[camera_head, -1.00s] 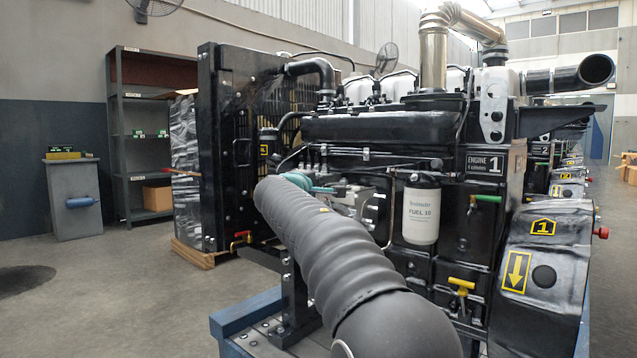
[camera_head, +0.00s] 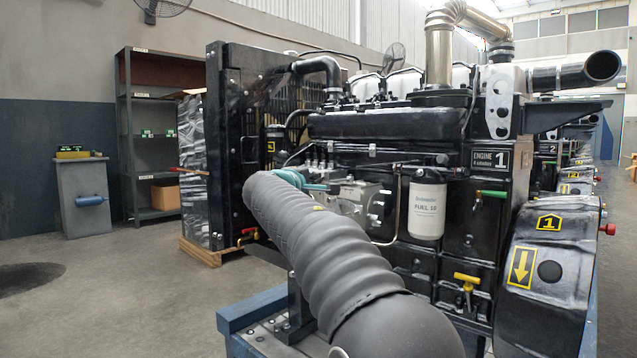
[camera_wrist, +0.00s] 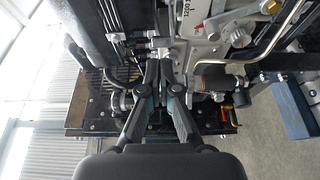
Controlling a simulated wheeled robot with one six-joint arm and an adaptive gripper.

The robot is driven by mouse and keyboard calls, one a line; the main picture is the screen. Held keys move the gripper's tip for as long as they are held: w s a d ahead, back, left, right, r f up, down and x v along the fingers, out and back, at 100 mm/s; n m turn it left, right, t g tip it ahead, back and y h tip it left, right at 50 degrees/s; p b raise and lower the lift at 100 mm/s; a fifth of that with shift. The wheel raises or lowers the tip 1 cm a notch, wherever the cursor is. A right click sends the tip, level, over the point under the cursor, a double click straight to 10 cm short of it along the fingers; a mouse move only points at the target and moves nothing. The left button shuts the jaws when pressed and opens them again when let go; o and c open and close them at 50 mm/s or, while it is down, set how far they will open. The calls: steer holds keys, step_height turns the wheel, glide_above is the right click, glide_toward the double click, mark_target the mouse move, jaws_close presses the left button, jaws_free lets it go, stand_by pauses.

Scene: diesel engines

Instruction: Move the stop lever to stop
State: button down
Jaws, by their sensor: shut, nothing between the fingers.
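The grey injection pump (camera_head: 355,198) sits on the side of the black engine marked 1 (camera_head: 487,160), left of the white fuel filter (camera_head: 427,208). I cannot pick out the stop lever for certain. My gripper (camera_head: 318,187), with teal parts, is at the pump's left side in the head view; my dark arm partly hides this area. In the wrist view the fingers of my gripper (camera_wrist: 162,70) are closed together with nothing between them. Their tips are close to metal pump parts (camera_wrist: 160,43). I cannot tell whether they touch.
A radiator (camera_head: 233,150) stands at the engine's left end. A red-handled valve (camera_head: 249,232) is low beside it. A yellow handle (camera_head: 467,280) and a green handle (camera_head: 490,195) stick out on the right. A blue stand (camera_head: 240,312) is below.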

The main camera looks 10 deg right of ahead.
steer(key=s+a+b, duration=0.1)
steer(key=s+a, duration=0.3)
steer(key=shift+a, duration=0.1)
steer(key=shift+a, duration=0.15)
